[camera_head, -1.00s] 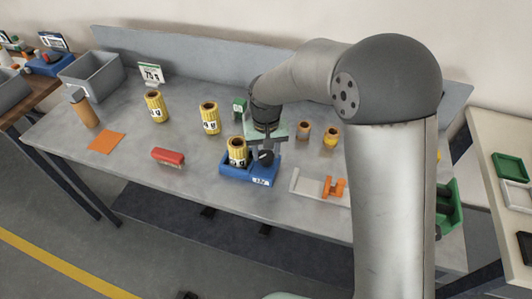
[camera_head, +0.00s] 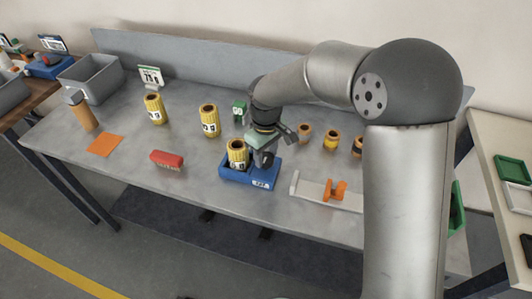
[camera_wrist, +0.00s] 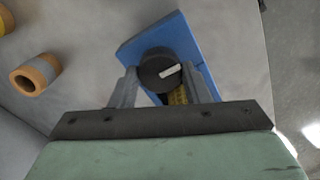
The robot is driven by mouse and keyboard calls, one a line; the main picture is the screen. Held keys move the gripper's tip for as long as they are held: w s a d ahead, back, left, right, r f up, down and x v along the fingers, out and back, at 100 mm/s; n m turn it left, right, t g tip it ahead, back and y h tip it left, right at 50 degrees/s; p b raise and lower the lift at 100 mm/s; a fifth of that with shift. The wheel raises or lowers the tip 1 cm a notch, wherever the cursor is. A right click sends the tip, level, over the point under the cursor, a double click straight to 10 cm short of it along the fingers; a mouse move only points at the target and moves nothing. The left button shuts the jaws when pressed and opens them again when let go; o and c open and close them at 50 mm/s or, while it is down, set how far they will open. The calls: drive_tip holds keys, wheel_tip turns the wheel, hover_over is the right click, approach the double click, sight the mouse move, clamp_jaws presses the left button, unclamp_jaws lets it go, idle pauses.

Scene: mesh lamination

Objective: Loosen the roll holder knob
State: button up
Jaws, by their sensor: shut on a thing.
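The blue roll holder (camera_head: 236,175) stands near the front edge of the bench and carries a yellow mesh roll (camera_head: 238,153) with a printed label. Its dark round knob (camera_wrist: 155,73) has a white mark and lies between my fingers in the wrist view. My gripper (camera_wrist: 162,84) is shut on the knob from above, one finger on each side. In the head view my gripper (camera_head: 265,157) is over the right part of the holder and partly hides the knob. In the wrist view the yellow roll (camera_wrist: 178,96) shows only in part behind the knob.
Two yellow rolls (camera_head: 209,121) (camera_head: 154,109) stand behind and left. A red-topped brush (camera_head: 167,159) lies left of the holder. A pale tray with an orange piece (camera_head: 335,189) is at right. Small orange rolls (camera_head: 331,141) stand behind it. The front left bench is clear.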

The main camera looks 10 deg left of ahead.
sight(266, 157)
drive_tip(key=shift+r, duration=0.1)
idle(0.3)
drive_tip(key=o, duration=1)
drive_tip(key=shift+c, duration=0.2)
wheel_tip(266, 157, up, 17)
drive_tip(key=shift+r+b, duration=0.2)
drive_tip(key=shift+b, duration=0.15)
drive_tip(key=s+d+f+m, duration=0.1)
drive_tip(key=s+d+m, duration=0.25)
drive_tip(key=d, duration=0.45)
drive_tip(key=s+d+f+m, duration=0.2)
drive_tip(key=s+d, duration=0.2)
drive_tip(key=d, duration=0.5)
drive_tip(key=s+d+f+m, duration=0.6)
drive_tip(key=s+d, duration=0.4)
drive_tip(key=s, duration=0.3)
drive_tip(key=shift+s+d+f, duration=0.15)
drive_tip(key=shift+d+f, duration=0.25)
drive_tip(key=shift+f, duration=0.2)
